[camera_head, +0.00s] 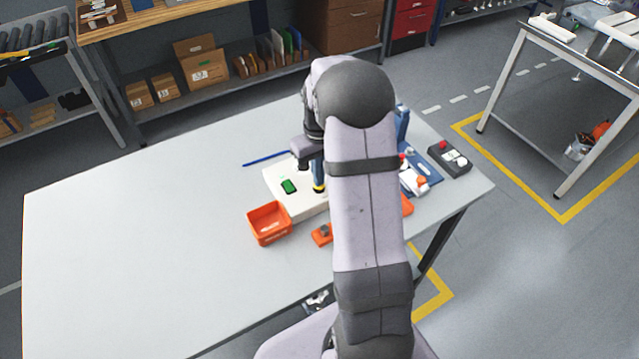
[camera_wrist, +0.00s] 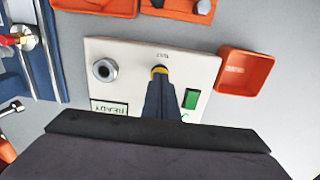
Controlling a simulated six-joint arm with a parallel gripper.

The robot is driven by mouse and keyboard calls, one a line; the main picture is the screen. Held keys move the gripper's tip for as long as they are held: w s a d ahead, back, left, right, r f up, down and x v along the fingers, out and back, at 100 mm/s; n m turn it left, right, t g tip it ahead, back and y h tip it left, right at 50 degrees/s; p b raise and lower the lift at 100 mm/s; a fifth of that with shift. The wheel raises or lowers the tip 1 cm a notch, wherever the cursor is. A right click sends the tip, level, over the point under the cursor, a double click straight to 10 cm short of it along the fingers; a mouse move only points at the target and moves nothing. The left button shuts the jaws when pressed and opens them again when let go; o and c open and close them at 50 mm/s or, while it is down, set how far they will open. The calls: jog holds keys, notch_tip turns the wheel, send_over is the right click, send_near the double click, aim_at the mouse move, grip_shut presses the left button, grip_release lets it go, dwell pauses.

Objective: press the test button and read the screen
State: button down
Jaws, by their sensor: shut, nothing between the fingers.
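The white test panel (camera_head: 285,205) lies on the table and also fills the middle of the wrist view (camera_wrist: 130,52). The yellow test button (camera_wrist: 160,70) is beside a small TEST label and partly hidden by my fingertips. My gripper (camera_wrist: 160,82) is shut and empty, pointing down with its tips at the button; I cannot tell whether they touch it. In the head view the gripper (camera_head: 318,181) is over the panel, partly behind my arm. The small screen (camera_wrist: 108,107) appears inverted and reads READY.
The panel also has a round metal fitting (camera_wrist: 105,70) and a green rectangle (camera_wrist: 191,99). An orange bin (camera_head: 269,223) stands beside it. A blue fixture (camera_wrist: 38,50) and a dark control box (camera_head: 450,158) are on the other side. The table's left part is clear.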

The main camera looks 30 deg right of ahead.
jog(key=shift+f, duration=0.35)
jog(key=shift+r, duration=0.2)
jog(key=shift+r+p, duration=2.05)
jog(key=shift+r, duration=0.25)
